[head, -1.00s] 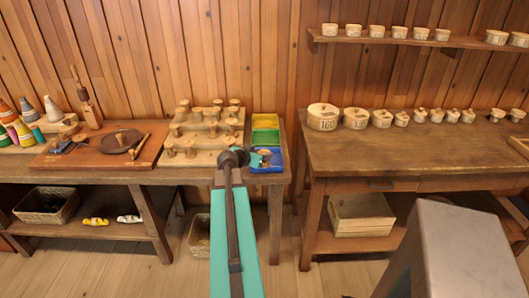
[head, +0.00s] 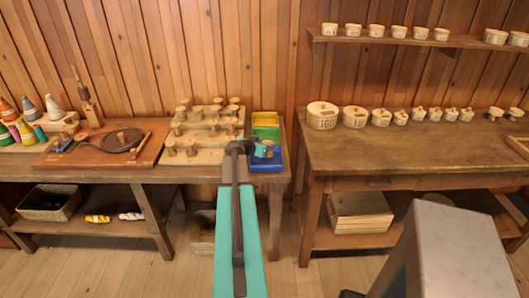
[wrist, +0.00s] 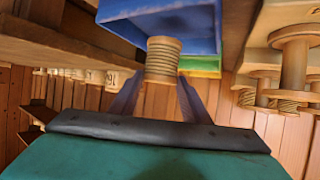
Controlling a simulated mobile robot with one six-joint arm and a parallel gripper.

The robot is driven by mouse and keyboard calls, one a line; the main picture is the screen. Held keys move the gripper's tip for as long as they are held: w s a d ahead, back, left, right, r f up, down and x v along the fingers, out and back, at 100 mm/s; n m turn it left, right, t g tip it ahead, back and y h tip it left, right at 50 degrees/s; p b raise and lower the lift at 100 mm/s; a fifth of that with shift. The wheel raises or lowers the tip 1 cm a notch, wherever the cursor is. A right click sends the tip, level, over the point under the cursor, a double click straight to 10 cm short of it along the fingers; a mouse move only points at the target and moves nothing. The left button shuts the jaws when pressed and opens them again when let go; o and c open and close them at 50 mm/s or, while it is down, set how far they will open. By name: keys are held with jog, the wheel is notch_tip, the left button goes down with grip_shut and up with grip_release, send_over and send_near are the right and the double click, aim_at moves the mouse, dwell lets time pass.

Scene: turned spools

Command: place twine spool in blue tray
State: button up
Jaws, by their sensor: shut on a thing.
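The twine spool (wrist: 162,60), pale wood wound with tan twine, is held between the two fingers of my gripper (wrist: 160,88) in the wrist view. In the head view my gripper (head: 262,148) reaches to the blue tray (head: 270,166), and the spool (head: 269,151) shows small at its tip, over the tray. The blue tray also shows in the wrist view (wrist: 205,42), behind the spool. I cannot tell whether the spool touches the tray. My arm hides part of the tray's left side.
A green tray (head: 265,133) and a yellow tray (head: 265,118) sit behind the blue one. A stepped wooden rack (head: 205,157) with several spools stands close on the left. A gap separates this bench from the right table (head: 420,150).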

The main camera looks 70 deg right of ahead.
jog(key=shift+f, duration=0.1)
jog(key=shift+f+p, duration=0.8)
jog(key=shift+f, duration=0.85)
jog(key=shift+f, duration=0.15)
jog(key=o, duration=1.1)
jog(key=shift+r, duration=0.2)
jog(key=shift+b+v, duration=0.4)
jog(key=shift+v, duration=0.55)
jog(key=shift+b+v, duration=1.4)
jog(key=shift+v, duration=3.65)
jog(key=shift+f, duration=0.1)
